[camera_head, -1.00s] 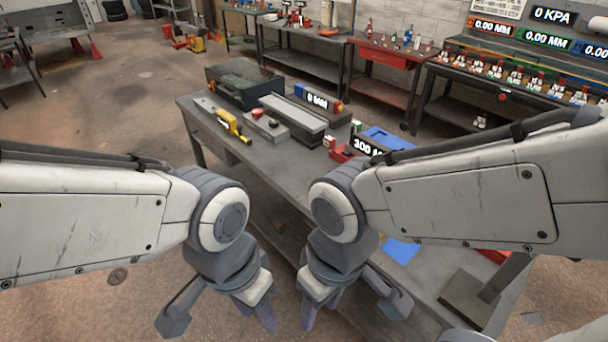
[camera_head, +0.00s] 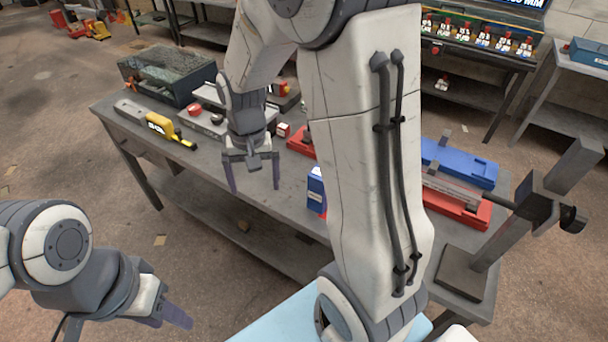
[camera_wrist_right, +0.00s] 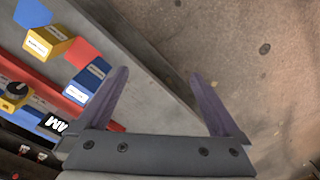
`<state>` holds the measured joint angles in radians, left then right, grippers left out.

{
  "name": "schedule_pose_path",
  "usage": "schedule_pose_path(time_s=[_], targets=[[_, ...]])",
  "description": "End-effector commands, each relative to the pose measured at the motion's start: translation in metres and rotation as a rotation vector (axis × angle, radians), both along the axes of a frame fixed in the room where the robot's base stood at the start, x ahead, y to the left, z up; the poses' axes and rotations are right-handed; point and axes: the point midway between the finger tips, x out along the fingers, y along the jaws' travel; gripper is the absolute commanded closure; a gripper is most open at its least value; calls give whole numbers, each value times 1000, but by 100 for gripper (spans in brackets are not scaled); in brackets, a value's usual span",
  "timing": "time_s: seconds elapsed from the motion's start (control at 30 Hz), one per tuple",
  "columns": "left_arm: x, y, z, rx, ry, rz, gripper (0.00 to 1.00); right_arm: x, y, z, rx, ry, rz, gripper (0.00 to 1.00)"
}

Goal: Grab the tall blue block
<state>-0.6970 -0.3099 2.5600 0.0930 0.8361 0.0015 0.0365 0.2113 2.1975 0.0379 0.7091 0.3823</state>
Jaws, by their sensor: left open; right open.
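A blue block (camera_head: 316,190) with a white label stands near the front edge of the bench, partly hidden by my right arm. A blue block with a white label (camera_wrist_right: 88,80) also shows in the right wrist view, just left of the left finger; it looks like the same one. My right gripper (camera_head: 254,182) is open and empty over the bench's front edge, left of the block and apart from it. Its spread fingers show in the wrist view (camera_wrist_right: 158,75). My left gripper (camera_head: 172,314) is low at the left, off the bench, with no block at it.
A yellow tool (camera_head: 170,130) and a dark open box (camera_head: 165,78) are on the bench's left part. A blue tray (camera_head: 460,162) and a black-handled clamp (camera_head: 545,205) are at the right. Bare bench top (camera_head: 200,165) shows near the front.

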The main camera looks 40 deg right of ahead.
Motion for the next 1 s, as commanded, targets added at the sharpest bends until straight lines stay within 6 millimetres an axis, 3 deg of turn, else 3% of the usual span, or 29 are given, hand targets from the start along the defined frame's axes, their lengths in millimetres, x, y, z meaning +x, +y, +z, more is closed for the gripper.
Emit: schedule_pose_path(time_s=[0.03, 0.2, 0.33, 0.5, 0.73, 1.0], targets=[[0, 0, 3, 0, 0, 0, 55, 12, -38, -12, -3, 14, -145, 0], [0, 0, 6, 0, 0, 0, 55, 25, -139, -47, -10, 27, -517, 0], [0, 0, 7, 0, 0, 1, 55, 21, -183, -63, -13, 31, -670, 0], [0, 0, 10, 0, 0, 1, 55, 17, -201, -79, -14, 36, -734, 0], [0, 0, 18, 0, 0, 1, 55, 18, -200, -113, -14, 37, -733, 0], [0, 0, 28, 0, 0, 1, 55, 18, -199, -132, -13, 35, -731, 0]])
